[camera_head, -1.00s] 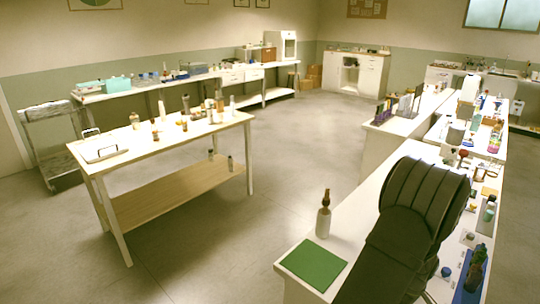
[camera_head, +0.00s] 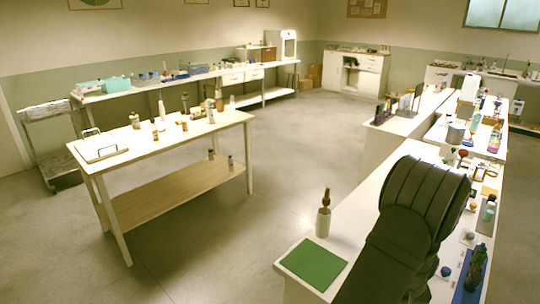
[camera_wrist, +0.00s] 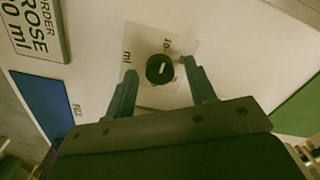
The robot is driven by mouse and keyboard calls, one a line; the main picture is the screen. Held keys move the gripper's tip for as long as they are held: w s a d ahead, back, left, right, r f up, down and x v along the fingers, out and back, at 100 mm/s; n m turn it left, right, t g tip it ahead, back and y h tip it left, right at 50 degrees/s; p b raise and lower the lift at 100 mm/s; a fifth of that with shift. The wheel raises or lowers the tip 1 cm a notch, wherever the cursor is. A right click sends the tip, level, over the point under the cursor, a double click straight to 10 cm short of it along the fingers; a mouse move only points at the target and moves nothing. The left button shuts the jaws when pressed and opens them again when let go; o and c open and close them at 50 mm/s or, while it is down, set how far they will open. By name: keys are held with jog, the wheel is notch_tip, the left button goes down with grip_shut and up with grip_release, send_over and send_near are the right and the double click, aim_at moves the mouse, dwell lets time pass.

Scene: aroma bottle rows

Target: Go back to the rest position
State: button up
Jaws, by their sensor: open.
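My gripper (camera_wrist: 160,68) is open in the wrist view, its two fingers apart and pointing down at the worktop. A small dark round thing with a pale slot-like mark (camera_wrist: 159,69) shows between the fingertips, on a pale square card (camera_wrist: 182,88) lettered with "10" and "ml". It looks like a bottle top seen from above; I cannot tell whether the fingers touch it. In the head view my dark arm reaches over the right bench, and my gripper is hidden behind it.
A sign reading "ORDER ROSE" (camera_wrist: 36,28) and a blue mat (camera_wrist: 43,104) lie left in the wrist view. In the head view, a brown-topped bottle (camera_head: 323,222) stands near a green mat (camera_head: 313,263). Bottles crowd the right bench. A table (camera_head: 160,150) stands left across open floor.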

jog(key=shift+m, duration=1.7)
jog(key=o, duration=1.1)
jog(key=w+d+r, duration=0.2)
jog(key=d+r, duration=0.1)
jog(key=r, duration=0.4)
jog(key=w+d+r+m+t+h, duration=0.1)
jog(key=w+d+r, duration=0.1)
jog(key=r, duration=0.5)
jog(key=shift+w+d+r+t+h, duration=0.15)
jog(key=shift+w+d+t+h, duration=0.15)
jog(key=shift+w+d, duration=0.1)
notch_tip(320, 180, up, 16)
jog(key=w+d+m+t+h, duration=0.2)
jog(key=x, duration=0.9)
jog(key=shift+f, duration=0.4)
jog(key=shift+d, duration=0.15)
jog(key=v, duration=1)
